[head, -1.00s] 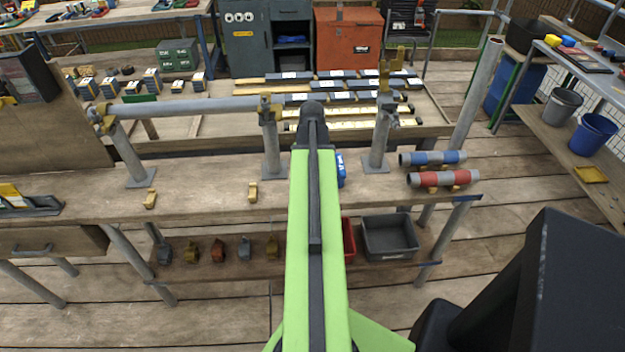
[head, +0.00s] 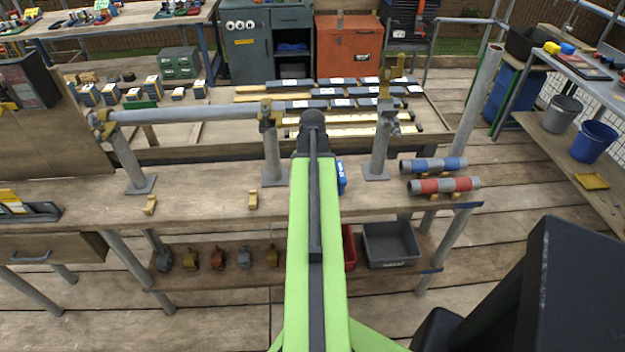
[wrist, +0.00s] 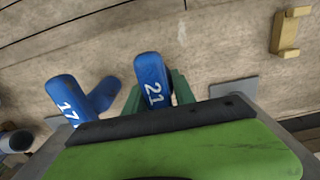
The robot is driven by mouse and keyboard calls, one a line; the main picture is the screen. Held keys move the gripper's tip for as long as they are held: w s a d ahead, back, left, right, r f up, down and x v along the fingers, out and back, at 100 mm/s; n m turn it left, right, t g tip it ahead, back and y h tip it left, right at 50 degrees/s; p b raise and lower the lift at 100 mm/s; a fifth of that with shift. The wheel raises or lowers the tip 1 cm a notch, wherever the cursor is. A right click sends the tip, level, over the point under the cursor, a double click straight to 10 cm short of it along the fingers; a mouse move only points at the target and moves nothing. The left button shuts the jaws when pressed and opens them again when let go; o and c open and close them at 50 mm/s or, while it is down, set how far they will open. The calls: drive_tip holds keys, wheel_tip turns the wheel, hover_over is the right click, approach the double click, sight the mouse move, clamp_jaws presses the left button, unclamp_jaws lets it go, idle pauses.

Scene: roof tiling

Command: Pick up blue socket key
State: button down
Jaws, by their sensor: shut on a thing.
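A blue socket key marked 21 (wrist: 153,82) stands between the green fingers of my gripper (wrist: 156,98) in the wrist view. My gripper is shut on it, with its lower part hidden by the gripper body. A second blue key marked 17 (wrist: 68,95) is to the left, apart from the fingers, with another blue part beside it. In the head view, a blue key (head: 341,178) shows just right of my arm on the wooden bench (head: 210,200). My gripper is hidden behind my arm there.
Blue (head: 433,164) and red (head: 443,185) banded pipes lie at the bench's right end. Grey posts carry a horizontal pipe (head: 190,112) along the back edge. Small yellow brackets (head: 253,199) sit on the bench left of my arm. The bench between the brackets is clear.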

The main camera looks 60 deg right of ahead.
wheel_tip(320, 180, up, 10)
drive_tip(key=p, duration=1)
drive_tip(key=shift+r, duration=0.15)
drive_tip(key=shift+f, duration=0.2)
